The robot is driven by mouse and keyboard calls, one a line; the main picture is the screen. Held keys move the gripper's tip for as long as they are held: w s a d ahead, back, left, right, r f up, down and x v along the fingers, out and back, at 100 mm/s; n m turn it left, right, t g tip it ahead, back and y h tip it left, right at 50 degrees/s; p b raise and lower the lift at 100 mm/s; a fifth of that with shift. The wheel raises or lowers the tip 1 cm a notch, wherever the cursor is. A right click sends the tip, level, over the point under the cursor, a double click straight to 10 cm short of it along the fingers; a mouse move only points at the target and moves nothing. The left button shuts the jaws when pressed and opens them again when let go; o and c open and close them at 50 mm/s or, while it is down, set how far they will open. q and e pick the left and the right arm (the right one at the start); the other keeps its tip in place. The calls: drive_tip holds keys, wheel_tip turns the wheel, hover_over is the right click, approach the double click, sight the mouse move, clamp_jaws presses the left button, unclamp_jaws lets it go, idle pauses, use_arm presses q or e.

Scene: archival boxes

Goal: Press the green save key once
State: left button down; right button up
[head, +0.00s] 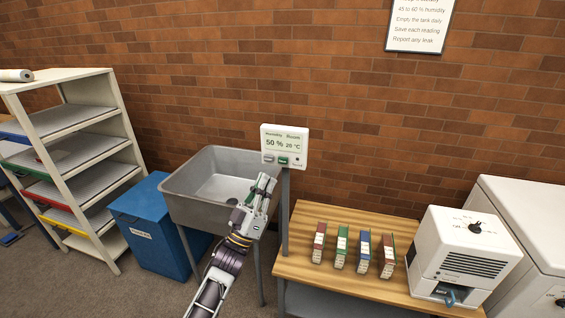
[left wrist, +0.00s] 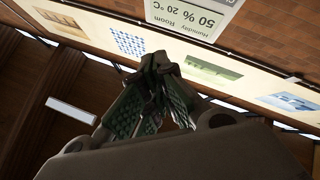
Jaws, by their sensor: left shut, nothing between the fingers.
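The green save key (head: 283,161) sits on the lower front of a white humidity panel (head: 299,148) on a post. A grey key (head: 268,158) is left of it. The panel reads 50 % and 20 °C. My left gripper (head: 268,180) is shut and empty, just below and left of the green key, with a small gap seen in the head view. In the left wrist view the panel (left wrist: 195,12) appears upside down at the top edge, beyond the shut fingertips (left wrist: 156,62). The keys are outside that view. My right gripper is not in view.
A grey sink (head: 185,195) stands behind my left arm, with a blue bin (head: 150,240) and shelves (head: 92,150) to the left. A wooden bench (head: 310,281) with several small boxes and a white machine (head: 460,250) is to the right.

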sight(283, 160)
use_arm(q)
drive_tip(key=shift+w, duration=0.15)
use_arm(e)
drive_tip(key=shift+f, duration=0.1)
